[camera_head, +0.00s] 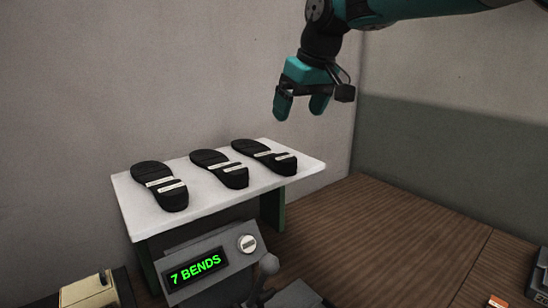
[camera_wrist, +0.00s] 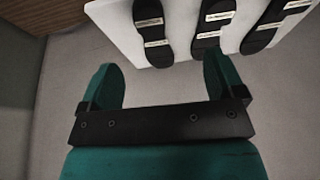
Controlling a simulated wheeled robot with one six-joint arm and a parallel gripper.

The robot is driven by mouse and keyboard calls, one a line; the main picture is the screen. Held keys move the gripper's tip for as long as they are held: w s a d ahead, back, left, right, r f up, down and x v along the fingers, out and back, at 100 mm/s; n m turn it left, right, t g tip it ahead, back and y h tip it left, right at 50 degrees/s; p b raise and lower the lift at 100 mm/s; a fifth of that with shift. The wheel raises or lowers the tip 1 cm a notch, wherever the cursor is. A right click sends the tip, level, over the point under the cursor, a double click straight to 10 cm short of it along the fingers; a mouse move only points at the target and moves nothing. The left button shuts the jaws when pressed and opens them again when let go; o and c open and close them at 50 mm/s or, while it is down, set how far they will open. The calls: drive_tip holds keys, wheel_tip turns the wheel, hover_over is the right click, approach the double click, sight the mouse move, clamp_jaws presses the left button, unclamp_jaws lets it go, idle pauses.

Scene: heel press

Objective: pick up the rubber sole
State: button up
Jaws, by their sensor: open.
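Three black rubber soles lie side by side on a small white-topped table (camera_head: 205,202): a left one (camera_head: 174,201), a middle one (camera_head: 235,181) and a right one (camera_head: 285,167). Each carries pale label strips whose text is too small to read. My gripper (camera_head: 300,110) is open and empty, above and behind the right end of the table, apart from the soles. In the wrist view the teal fingers (camera_wrist: 160,62) are spread, with three soles beyond them at the top, one of them at the left (camera_wrist: 152,33).
A grey console (camera_head: 213,262) with a green "7 BENDS" display, a round knob (camera_head: 246,243) and a lever (camera_head: 267,266) stands in front of the table. A beige box (camera_head: 88,290) is at lower left. The wooden surface (camera_head: 400,240) at right is largely clear.

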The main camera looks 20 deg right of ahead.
drive_tip(key=w+d+r, duration=0.1)
drive_tip(key=w, duration=0.2)
drive_tip(key=p, duration=0.4)
approach(281, 156)
drive_tip(key=x, duration=0.5)
drive_tip(key=shift+s, duration=0.15)
drive_tip(key=shift+t, duration=0.3)
drive_tip(key=shift+p+x, duration=1.3)
drive_tip(key=shift+x, duration=1.4)
drive_tip(key=shift+d, duration=0.1)
drive_tip(key=c, duration=1)
